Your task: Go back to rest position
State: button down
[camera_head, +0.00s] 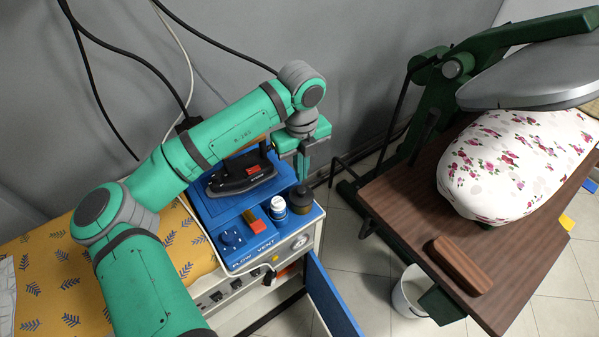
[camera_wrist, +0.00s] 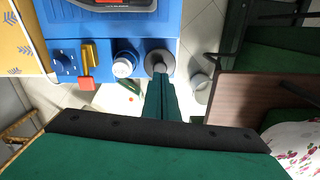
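My gripper (camera_head: 303,178) hangs with its fingers down near the right edge of the blue ironing unit's top. Its fingers look closed together, with no gap showing between them in the wrist view (camera_wrist: 160,80). Nothing shows held between the fingers. My arm reaches in from the lower left, bent at the elbow.
A yellow patterned board (camera_head: 50,265) lies left. A brown press table (camera_head: 395,200) with a wooden block (camera_head: 462,265) stands right. A white bucket (camera_head: 408,292) is on the floor between.

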jog(key=shift+d+r, duration=0.15)
jog(key=shift+r, duration=0.3)
jog(key=shift+s+r, duration=0.1)
jog(key=shift+r, duration=0.5)
